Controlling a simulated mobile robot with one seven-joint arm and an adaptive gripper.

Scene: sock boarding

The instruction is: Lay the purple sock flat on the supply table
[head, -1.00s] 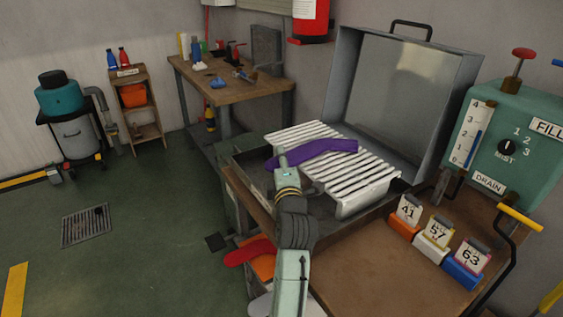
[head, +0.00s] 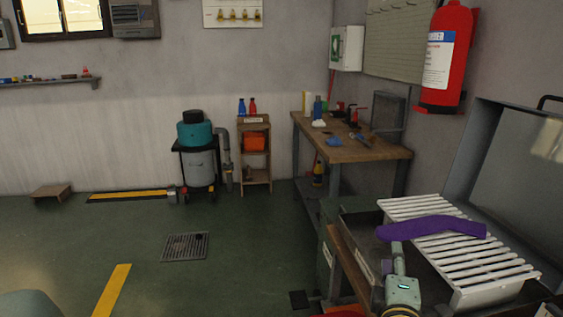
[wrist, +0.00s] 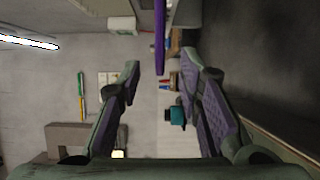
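The purple sock (head: 440,227) is stretched out across the white slatted rack (head: 500,290) at the right of the head view. A thin purple strip (wrist: 159,35), likely the sock seen edge-on, shows at the top of the wrist view. My gripper (head: 396,250) is just in front of the sock's left end in the head view; its fingers are small there. In the wrist view my gripper (wrist: 160,72) has its two fingers wide apart, with the strip reaching between their tips and no finger closed on it. I cannot tell which table is the supply table.
The rack stands at a grey case with a raised lid (head: 515,170). A wooden workbench (head: 365,150) with bottles and tools is behind it. A small shelf (head: 256,180) and a teal-topped machine (head: 197,140) stand farther left. Open green floor lies at left.

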